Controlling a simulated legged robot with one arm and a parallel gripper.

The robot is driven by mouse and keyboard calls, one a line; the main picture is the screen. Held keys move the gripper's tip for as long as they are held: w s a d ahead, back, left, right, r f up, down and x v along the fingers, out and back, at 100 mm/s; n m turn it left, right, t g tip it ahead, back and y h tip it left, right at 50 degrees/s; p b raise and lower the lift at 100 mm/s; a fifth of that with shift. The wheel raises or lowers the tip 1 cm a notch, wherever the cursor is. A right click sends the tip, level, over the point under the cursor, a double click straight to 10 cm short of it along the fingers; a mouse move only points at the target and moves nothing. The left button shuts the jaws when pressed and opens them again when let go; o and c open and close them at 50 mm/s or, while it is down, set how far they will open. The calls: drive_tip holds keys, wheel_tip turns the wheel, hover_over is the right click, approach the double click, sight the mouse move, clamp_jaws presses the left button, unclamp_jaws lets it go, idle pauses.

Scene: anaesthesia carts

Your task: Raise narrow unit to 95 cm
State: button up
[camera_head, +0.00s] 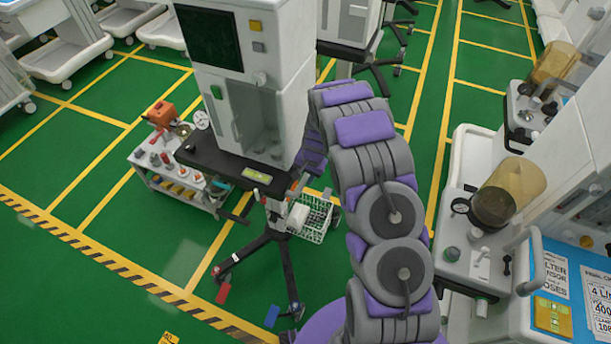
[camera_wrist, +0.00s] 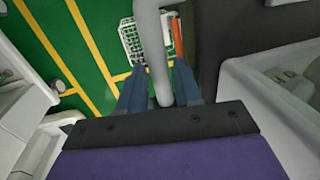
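The narrow unit (camera_head: 283,60) is a tall white cabinet with a dark screen in the head view. It stands upright on a black shelf (camera_head: 225,172) over a dark column and spread-legged base. A red pedal (camera_head: 222,293) and a blue pedal (camera_head: 272,316) are low at the base. My gripper is at the right side of the shelf, mostly hidden by my arm in the head view. In the wrist view my gripper (camera_wrist: 160,75) has its blue fingers on either side of a grey bar (camera_wrist: 149,35). Whether they press on it is unclear.
A white wire basket (camera_head: 318,220) hangs low beside the column; it also shows in the wrist view (camera_wrist: 130,40). A tool trolley (camera_head: 170,185) stands left of the unit. White machines (camera_head: 480,255) crowd the right. Green floor is clear at the front left.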

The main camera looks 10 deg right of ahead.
drive_tip(key=shift+c, duration=0.5)
clamp_jaws()
drive_tip(key=shift+r, duration=0.15)
wheel_tip(320, 180, up, 10)
drive_tip(key=p, duration=0.4)
drive_tip(key=shift+o, duration=0.5)
unclamp_jaws()
drive_tip(key=shift+w, duration=0.1)
